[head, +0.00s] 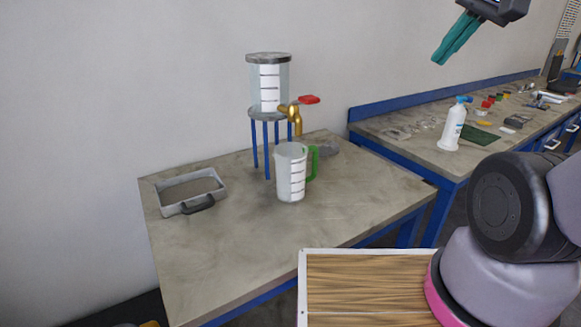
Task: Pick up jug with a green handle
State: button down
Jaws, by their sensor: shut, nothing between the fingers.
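The jug (290,175) is a pale measuring jug with dark graduation lines and a green handle (313,162) on its right side. It stands upright on the near table (240,245), in front of a blue-legged stand. My gripper (438,60) has teal fingers and is at the upper right of the head view, high above the benches and well apart from the jug. The fingers are shut and empty.
A clear vessel (270,85) with a brass tap (294,117) and red lever sits on the stand behind the jug. A grey tray (222,192) lies to the left. A workbench (410,150) at right holds a white bottle (453,125). The table front is clear.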

aim_at(290, 157)
jog(key=u, duration=2.8)
jog(key=z, duration=2.25)
jog(key=k+l+z, duration=0.15)
jog(key=z, duration=0.15)
jog(key=k+l+z, duration=0.25)
